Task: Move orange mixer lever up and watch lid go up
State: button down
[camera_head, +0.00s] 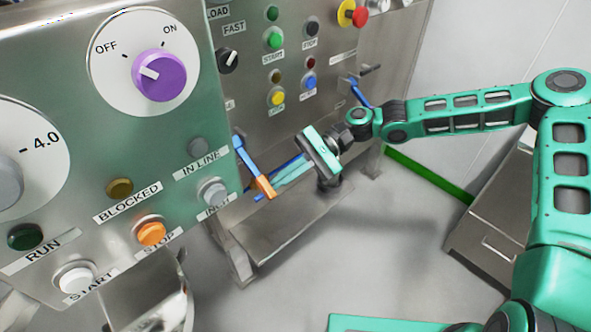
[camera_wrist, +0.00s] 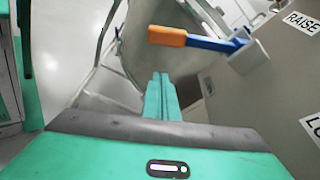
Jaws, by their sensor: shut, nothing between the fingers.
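The mixer lever has an orange grip (camera_head: 265,187) on a blue arm (camera_head: 245,157) in the head view. In the wrist view the orange grip (camera_wrist: 167,36) points left from the blue arm (camera_wrist: 212,43), which joins a grey mount on the panel. My gripper (camera_head: 277,181) is shut and empty, its green fingers together close beside the orange grip in the head view. In the wrist view my fingertips (camera_wrist: 161,76) sit below the grip in the picture, with a visible gap. The mixer lid cannot be made out.
The steel panel carries several buttons, including a red emergency stop (camera_head: 359,16). A second blue lever (camera_head: 359,91) is farther right. A closer control panel with a purple knob (camera_head: 159,75) stands at left. A RAISE label (camera_wrist: 302,22) is beside the lever mount.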

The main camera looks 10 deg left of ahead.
aim_at(252, 168)
jog(key=shift+s+d+r, duration=0.1)
jog(key=shift+s+r, duration=0.5)
jog(key=shift+r, duration=0.2)
jog(key=shift+s+d+r, duration=0.1)
jog(key=shift+s+r, duration=0.45)
jog(key=shift+r, duration=0.2)
